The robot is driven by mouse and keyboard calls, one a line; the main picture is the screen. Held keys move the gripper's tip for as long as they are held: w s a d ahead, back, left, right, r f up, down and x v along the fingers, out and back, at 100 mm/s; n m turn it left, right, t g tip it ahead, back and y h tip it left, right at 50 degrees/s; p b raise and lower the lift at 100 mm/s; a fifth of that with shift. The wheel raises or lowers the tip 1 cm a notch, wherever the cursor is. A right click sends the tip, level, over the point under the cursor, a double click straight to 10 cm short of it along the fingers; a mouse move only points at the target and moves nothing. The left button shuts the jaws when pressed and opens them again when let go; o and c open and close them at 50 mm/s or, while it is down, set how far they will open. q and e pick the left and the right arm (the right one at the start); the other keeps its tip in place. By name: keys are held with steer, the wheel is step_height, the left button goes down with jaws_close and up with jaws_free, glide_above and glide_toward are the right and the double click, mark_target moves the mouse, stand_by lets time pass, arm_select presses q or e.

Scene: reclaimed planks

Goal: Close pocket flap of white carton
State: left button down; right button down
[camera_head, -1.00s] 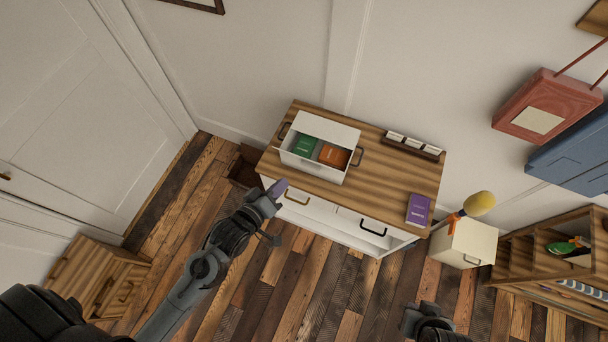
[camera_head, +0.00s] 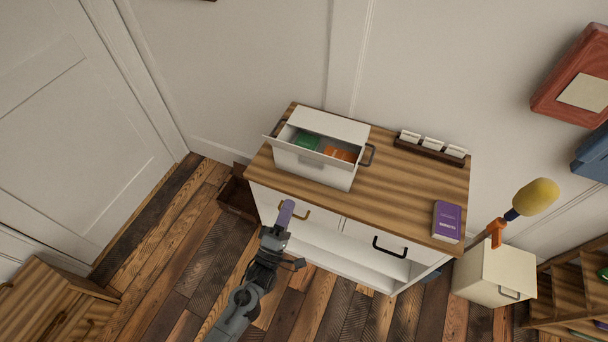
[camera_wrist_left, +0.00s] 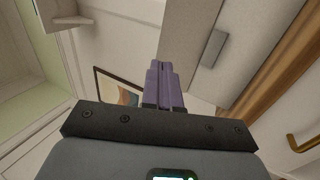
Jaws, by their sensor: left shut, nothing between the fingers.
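The white carton (camera_head: 311,168) stands on the wooden top of a white cabinet, with dark handles at its ends. A white panel covers its back part. Its front part is open, with a green box (camera_head: 307,141) and an orange box (camera_head: 341,154) inside. My left gripper (camera_head: 286,212) has purple fingers, is shut and empty, and is in front of the cabinet, below and apart from the carton. In the left wrist view, the shut fingers (camera_wrist_left: 165,84) point towards a pale panel with a grey tab. My right gripper is out of view.
The cabinet top (camera_head: 400,185) also holds a purple box (camera_head: 447,221) and a dark rack (camera_head: 433,148) with white pieces. A cream box (camera_head: 493,273) with a yellow-headed tool stands at the right. The tabletop right of the carton has free room.

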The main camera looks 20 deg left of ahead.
mark_target(310, 151)
arm_select(q)
steer(key=x, duration=1.4)
steer(key=shift+w+f, duration=0.1)
steer(key=shift+w, duration=0.05)
